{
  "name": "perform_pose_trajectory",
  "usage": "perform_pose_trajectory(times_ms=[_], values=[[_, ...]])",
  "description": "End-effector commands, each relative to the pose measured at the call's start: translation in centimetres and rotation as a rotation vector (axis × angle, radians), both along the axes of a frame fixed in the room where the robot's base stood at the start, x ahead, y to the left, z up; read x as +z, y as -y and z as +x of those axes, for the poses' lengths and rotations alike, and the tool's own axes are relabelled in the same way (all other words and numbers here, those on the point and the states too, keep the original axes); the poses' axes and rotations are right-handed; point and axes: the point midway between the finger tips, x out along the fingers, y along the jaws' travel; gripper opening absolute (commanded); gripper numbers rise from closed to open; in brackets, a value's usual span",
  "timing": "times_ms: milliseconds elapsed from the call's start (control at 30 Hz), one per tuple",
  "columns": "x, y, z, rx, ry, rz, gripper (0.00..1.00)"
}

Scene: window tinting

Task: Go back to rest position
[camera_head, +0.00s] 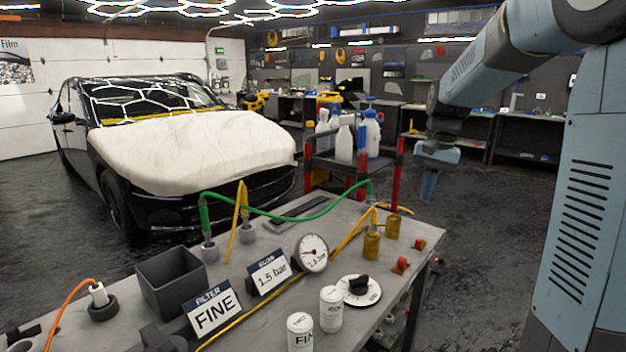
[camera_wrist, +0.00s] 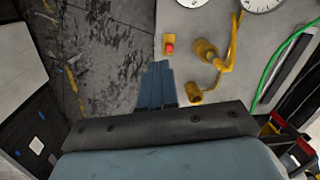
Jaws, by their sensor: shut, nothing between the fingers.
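My gripper (camera_head: 428,186) hangs at the end of my blue-grey arm, right of centre in the head view, pointing down. Its blue fingers are together and hold nothing. In the wrist view the shut fingers (camera_wrist: 158,70) point at the edge of the grey workbench, near a red button on a yellow base (camera_wrist: 169,46). In the head view my gripper appears above and beyond the right end of the workbench (camera_head: 405,255), touching nothing.
On the workbench stand a dark bin (camera_head: 178,285), a pressure gauge (camera_head: 312,253), a dial (camera_head: 359,290), two white canisters and brass fittings (camera_head: 372,244) with hoses. Behind it is a red-posted cart (camera_head: 400,160) with bottles. A black car (camera_head: 120,205) stands left. Floor at right is clear.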

Motion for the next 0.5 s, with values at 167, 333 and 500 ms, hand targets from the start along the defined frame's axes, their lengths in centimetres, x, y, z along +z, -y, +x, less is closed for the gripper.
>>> perform_pose_trajectory(times_ms=[167, 333, 500], values=[[2.1, -1.0, -4.4, 0.067, 0.089, -0.030, 0.00], [3.4, -1.8, -8.6, 0.129, 0.169, -0.059, 0.00], [4.0, -2.4, -12.7, 0.193, 0.249, -0.091, 0.00]])
